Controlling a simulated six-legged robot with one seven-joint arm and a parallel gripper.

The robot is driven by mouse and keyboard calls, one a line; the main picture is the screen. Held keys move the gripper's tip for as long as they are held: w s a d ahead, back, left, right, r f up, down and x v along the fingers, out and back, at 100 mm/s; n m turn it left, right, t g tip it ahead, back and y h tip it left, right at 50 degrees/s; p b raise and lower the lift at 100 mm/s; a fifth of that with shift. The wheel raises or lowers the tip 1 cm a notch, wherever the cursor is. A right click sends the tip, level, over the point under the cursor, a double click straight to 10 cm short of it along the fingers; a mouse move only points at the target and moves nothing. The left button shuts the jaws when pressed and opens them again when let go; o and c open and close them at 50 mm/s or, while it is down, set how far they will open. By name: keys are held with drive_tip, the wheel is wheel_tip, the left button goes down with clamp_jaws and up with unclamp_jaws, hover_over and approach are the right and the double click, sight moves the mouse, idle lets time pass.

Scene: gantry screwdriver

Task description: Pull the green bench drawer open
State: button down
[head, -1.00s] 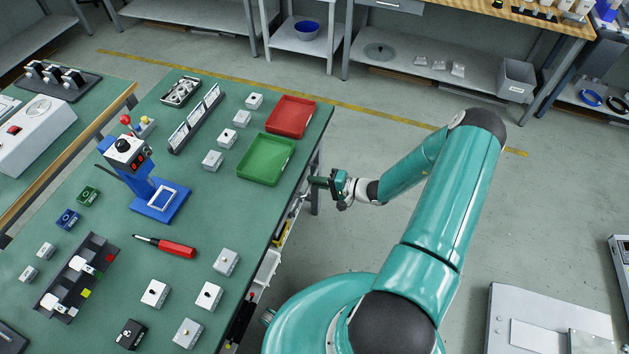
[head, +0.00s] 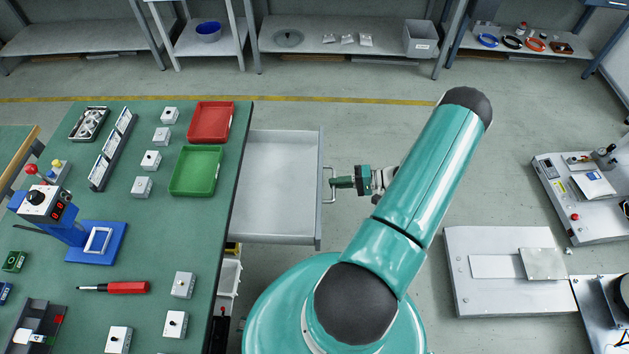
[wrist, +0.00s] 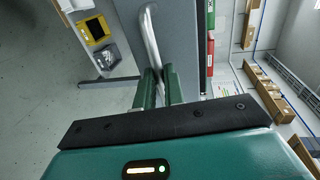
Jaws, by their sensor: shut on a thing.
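The bench drawer (head: 275,190) is a grey, empty tray pulled well out from the right side of the green-topped bench (head: 150,222). A metal bar handle (head: 332,172) stands on its front panel. My gripper (head: 335,183) is at this handle, its green fingers shut on the bar. In the wrist view the handle (wrist: 149,35) runs down between the two close fingertips of my gripper (wrist: 160,76). The grey drawer front (wrist: 125,75) lies just beyond.
A green tray (head: 196,171) and a red tray (head: 211,122) sit on the bench near its right edge. A red screwdriver (head: 127,288) lies on the bench.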

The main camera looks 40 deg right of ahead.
drive_tip(key=shift+f+v, duration=0.15)
drive_tip(key=shift+v, duration=0.6)
drive_tip(key=shift+f+v, duration=0.15)
drive_tip(key=shift+v, duration=0.6)
drive_tip(key=c, duration=1.5)
unclamp_jaws()
drive_tip(key=shift+d, duration=0.1)
drive_tip(key=v, duration=1.3)
drive_tip(key=shift+s+d, duration=0.2)
drive_tip(key=shift+s, duration=0.1)
